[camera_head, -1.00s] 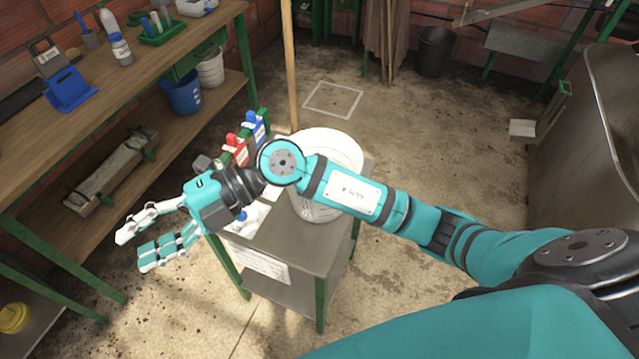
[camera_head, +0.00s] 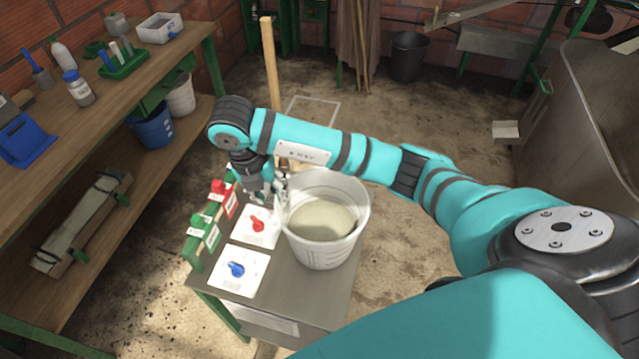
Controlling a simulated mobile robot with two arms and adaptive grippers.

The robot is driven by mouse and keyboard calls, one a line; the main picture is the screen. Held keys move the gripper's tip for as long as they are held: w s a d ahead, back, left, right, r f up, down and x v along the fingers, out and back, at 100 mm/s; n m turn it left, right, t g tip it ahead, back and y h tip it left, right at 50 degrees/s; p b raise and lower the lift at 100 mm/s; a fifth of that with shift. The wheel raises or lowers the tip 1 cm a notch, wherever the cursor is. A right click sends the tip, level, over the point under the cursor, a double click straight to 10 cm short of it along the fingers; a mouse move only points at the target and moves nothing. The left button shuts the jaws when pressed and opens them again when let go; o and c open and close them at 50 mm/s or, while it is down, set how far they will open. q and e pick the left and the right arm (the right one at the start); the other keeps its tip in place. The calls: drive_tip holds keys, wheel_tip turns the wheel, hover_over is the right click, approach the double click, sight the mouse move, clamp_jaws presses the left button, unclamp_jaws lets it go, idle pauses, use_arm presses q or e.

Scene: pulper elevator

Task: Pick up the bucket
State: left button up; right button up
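A white translucent bucket (camera_head: 327,245) stands upright on a small metal table (camera_head: 345,290). It holds a pale beige material. My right gripper (camera_head: 268,196) points down at the bucket's upper left rim. Its fingers are small and partly merge with the rim, so I cannot tell whether they touch it or how far they are open. My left gripper is out of view.
Red (camera_head: 258,226) and blue (camera_head: 236,269) knobs on white plates lie left of the bucket, beside green and red switch handles. A wooden pole (camera_head: 269,60) rises behind. A workbench (camera_head: 85,135) runs along the left. A black bucket (camera_head: 408,55) stands on the floor behind.

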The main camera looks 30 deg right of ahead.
sight(279, 211)
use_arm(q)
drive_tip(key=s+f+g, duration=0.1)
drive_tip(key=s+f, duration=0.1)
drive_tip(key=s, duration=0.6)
use_arm(e)
drive_tip(key=f, duration=0.2)
drive_tip(key=d+f, duration=0.1)
drive_tip(key=f, duration=0.5)
drive_tip(key=shift+w+d+f, duration=0.1)
drive_tip(key=shift+w+d, duration=0.05)
drive_tip(key=shift+d, duration=0.1)
drive_tip(key=f+p, duration=0.1)
drive_tip(key=f, duration=0.1)
drive_tip(key=d+f+p, duration=0.1)
drive_tip(key=f, duration=0.1)
drive_tip(key=shift+w+f, duration=0.1)
drive_tip(key=shift+w, duration=0.1)
drive_tip(key=shift+f, duration=0.1)
drive_tip(key=c, duration=0.7)
clamp_jaws()
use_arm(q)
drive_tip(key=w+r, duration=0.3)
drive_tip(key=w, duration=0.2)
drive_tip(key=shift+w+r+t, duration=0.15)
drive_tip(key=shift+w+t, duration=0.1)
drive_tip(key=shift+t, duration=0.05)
